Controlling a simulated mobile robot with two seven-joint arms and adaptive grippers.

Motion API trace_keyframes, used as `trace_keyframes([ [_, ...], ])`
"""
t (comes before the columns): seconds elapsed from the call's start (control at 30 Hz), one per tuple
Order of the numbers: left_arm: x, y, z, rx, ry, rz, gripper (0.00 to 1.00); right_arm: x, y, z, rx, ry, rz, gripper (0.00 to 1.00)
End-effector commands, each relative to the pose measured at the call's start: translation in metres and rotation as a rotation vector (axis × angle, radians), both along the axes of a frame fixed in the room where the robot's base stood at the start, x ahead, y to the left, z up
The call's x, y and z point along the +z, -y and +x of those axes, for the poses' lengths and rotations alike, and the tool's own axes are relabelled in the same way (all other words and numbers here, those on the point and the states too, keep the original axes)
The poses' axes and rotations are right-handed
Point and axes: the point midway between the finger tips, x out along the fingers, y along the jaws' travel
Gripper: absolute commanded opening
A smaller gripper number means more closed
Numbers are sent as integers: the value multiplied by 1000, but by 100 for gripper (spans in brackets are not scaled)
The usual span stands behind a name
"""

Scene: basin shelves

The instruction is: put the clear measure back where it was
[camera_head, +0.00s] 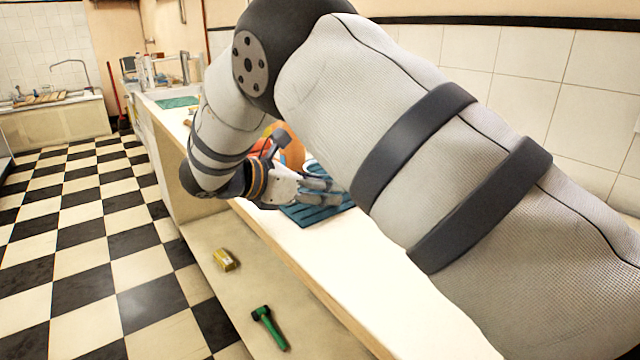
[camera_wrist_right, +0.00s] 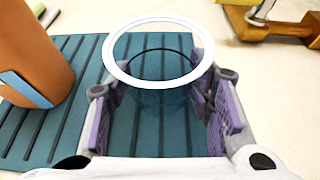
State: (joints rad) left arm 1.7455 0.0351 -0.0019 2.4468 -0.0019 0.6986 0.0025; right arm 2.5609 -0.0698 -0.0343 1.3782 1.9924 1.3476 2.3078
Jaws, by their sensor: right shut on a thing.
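The clear measure (camera_wrist_right: 158,85) is a see-through cup with a white rim. It stands between the purple-padded fingers of my right gripper (camera_wrist_right: 160,115) in the right wrist view, and the gripper is shut on it. A blue ribbed mat (camera_wrist_right: 60,130) lies beneath it; I cannot tell whether the measure touches the mat. In the head view, my right gripper (camera_head: 318,190) is over the blue mat (camera_head: 312,215) on the counter, and my own arm hides much of the area. My left gripper is not in view.
An orange-brown pot (camera_wrist_right: 30,50) with a blue patch stands at the left of the mat. A wooden object (camera_wrist_right: 270,20) lies at the upper right. A yellow item (camera_head: 224,260) and a green tool (camera_head: 268,326) lie on the lower shelf. The front counter (camera_head: 330,265) is bare.

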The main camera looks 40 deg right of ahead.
Motion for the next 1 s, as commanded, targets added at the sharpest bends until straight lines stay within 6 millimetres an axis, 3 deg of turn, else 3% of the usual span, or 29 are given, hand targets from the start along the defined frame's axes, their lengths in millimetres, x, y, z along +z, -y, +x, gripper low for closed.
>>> trace_keyframes([
  [0.27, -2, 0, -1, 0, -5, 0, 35, -6, 0, 0, 0, -1, 0, 9],
  [0.3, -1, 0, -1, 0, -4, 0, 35, -6, 0, 0, 0, 0, 0, 56],
  [0.37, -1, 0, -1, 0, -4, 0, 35, -6, 0, 0, 0, 0, 0, 70],
  [0.73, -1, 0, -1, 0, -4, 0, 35, -3, -5, 1, 1, 0, 0, 71],
  [1.0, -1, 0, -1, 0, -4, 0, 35, 23, -67, 6, 2, 3, 0, 71],
])
